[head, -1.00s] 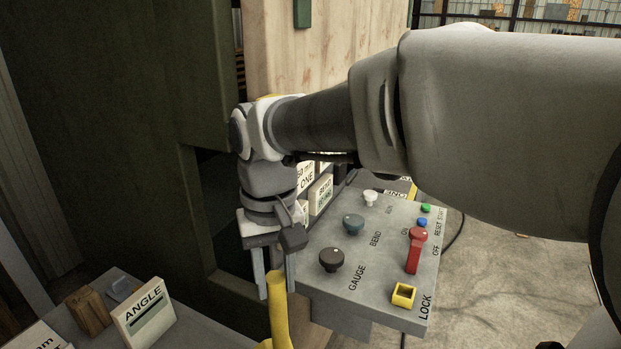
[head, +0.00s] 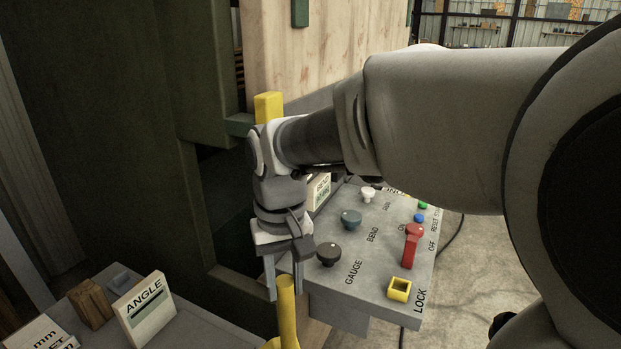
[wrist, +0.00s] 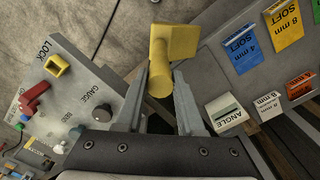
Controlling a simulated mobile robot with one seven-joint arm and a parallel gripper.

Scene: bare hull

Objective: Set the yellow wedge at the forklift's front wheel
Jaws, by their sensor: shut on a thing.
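My gripper (head: 285,292) points down in the head view, shut on the upright round handle of a yellow piece (head: 288,318). In the wrist view, my gripper (wrist: 163,82) has its two fingers on either side of this handle. The yellow piece (wrist: 178,42) shows there as a cylinder joined to a flat block, which I take for the wedge. Its lower part is cut off by the bottom edge of the head view. I see no forklift and no wheel in these frames.
A grey control panel (head: 337,286) with knobs, a red lever (head: 410,247) and a yellow LOCK socket (head: 399,289) stands close right of my gripper. A bench holds the ANGLE card (head: 143,309) at left. A yellow post (head: 268,107) rises behind my arm. Concrete floor lies beyond the panel.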

